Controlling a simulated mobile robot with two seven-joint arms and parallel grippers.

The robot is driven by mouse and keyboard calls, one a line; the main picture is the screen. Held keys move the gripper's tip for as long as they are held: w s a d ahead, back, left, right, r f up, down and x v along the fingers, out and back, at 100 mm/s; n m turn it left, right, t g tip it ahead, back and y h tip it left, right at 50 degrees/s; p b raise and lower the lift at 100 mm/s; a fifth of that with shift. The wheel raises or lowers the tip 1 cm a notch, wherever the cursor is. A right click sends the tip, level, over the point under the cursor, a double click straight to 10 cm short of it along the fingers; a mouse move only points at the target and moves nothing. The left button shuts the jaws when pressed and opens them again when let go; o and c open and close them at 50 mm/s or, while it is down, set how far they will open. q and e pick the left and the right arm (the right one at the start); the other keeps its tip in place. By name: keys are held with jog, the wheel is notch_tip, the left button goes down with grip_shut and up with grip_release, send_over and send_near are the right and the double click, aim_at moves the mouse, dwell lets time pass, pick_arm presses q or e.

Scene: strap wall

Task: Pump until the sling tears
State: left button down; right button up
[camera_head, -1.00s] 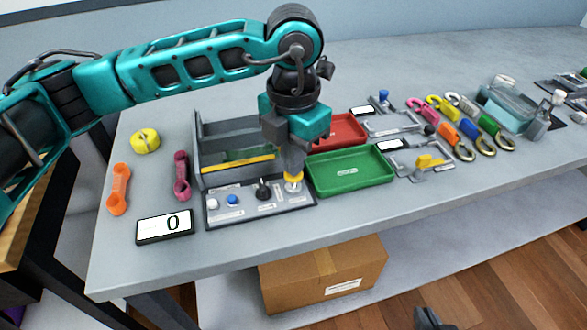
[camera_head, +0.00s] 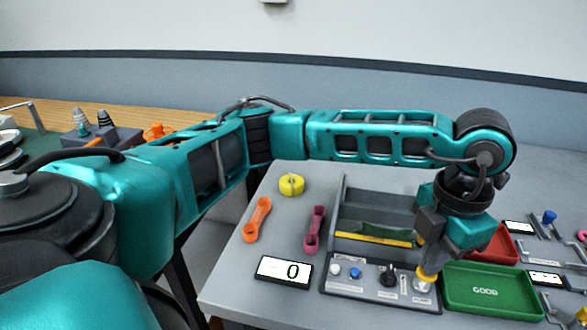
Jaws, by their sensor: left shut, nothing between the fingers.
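The test rig (camera_head: 352,205) is a grey frame with a control panel (camera_head: 350,287) along its front. A green strip (camera_head: 385,231), perhaps the sling, lies inside the frame behind a yellow bar; I see no tear, but part is hidden. The panel has a white knob, a blue knob, a black lever and a yellow-topped plunger (camera_head: 427,279) at its right end, labelled in small print. My left gripper (camera_head: 428,267) points down, shut and empty, with its fingertips at the plunger's top; I cannot tell if they press it. The display (camera_head: 285,271) reads 0. My right gripper is out of view.
A green tray marked GOOD (camera_head: 490,291) and a red tray (camera_head: 497,246) stand right of the rig. An orange link (camera_head: 257,220), a maroon link (camera_head: 315,230) and a yellow roll (camera_head: 291,184) lie left of it. The bench's front left corner is clear.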

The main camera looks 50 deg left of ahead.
pick_arm(q)
jog(key=shift+f, duration=0.15)
jog(key=shift+f+b, duration=0.85)
jog(key=shift+b, duration=0.05)
jog(key=shift+r, duration=0.1)
jog(key=shift+r+p, duration=0.6)
jog(key=shift+r, duration=0.3)
dwell(0.5)
